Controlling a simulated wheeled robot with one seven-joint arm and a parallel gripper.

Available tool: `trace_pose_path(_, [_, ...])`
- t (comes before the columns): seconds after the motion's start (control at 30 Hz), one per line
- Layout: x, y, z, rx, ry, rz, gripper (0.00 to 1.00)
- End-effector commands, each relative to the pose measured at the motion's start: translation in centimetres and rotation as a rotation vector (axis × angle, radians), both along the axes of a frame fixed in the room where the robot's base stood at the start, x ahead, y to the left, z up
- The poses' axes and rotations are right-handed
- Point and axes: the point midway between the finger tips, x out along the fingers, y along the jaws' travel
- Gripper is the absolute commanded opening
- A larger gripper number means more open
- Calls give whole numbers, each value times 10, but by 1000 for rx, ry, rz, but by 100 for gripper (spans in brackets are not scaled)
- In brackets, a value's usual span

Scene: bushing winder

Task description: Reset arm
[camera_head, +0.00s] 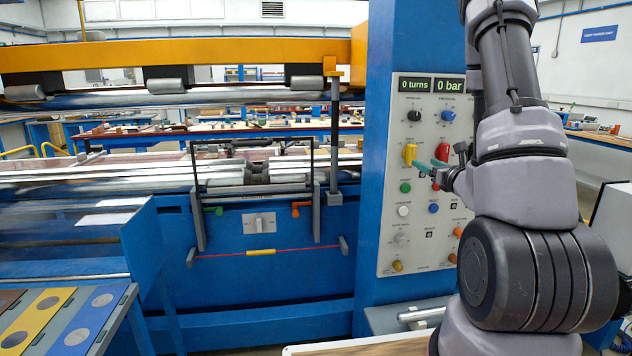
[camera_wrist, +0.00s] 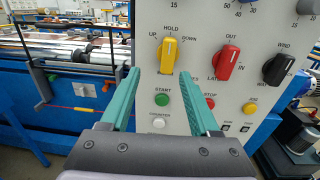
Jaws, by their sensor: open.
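My gripper (camera_head: 430,168) is in front of the grey control panel (camera_head: 385,245) on the blue post. Its two green fingers are apart and empty in the wrist view (camera_wrist: 163,95). The yellow selector knob (camera_head: 409,154) is just left of the fingertips in the head view. In the wrist view the yellow knob (camera_wrist: 168,55) shows between and beyond the fingers, with the green start button (camera_wrist: 162,99) below it. I cannot tell whether a fingertip touches the panel. My arm hides part of the panel's right side.
Displays reading 0 turns (camera_head: 413,85) and 0 bar (camera_head: 449,86) top the panel. Red (camera_wrist: 223,66) and black (camera_wrist: 282,66) selectors sit right of the yellow one. The blue winding machine (camera_head: 275,275) with an orange beam (camera_head: 180,54) fills the left. Coloured trays (camera_head: 60,320) stand front left.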

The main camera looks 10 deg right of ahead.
Motion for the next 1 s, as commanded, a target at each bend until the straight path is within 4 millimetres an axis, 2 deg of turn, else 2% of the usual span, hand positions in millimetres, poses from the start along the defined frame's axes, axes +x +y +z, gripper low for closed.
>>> trace_pose_path(0.07, [2,27,19,-17,-17,96,62])
trace_pose_path(0.13, [-1,63,40,-48,-29,232,62])
trace_pose_path(0.23, [-21,128,74,-139,-48,478,62])
trace_pose_path(0.3, [-45,170,93,-235,-58,655,62])
trace_pose_path(0.4, [-87,218,110,-407,-65,883,62])
trace_pose_path(0.5, [-133,248,116,-623,-70,1078,62])
trace_pose_path(0.6, [-175,260,116,-876,-71,1231,62])
trace_pose_path(0.73, [-218,254,112,-1256,-69,1360,62])
trace_pose_path(0.83, [-238,235,114,-1572,-64,1393,62])
trace_pose_path(1.0, [-251,200,133,-2042,-52,1338,62])
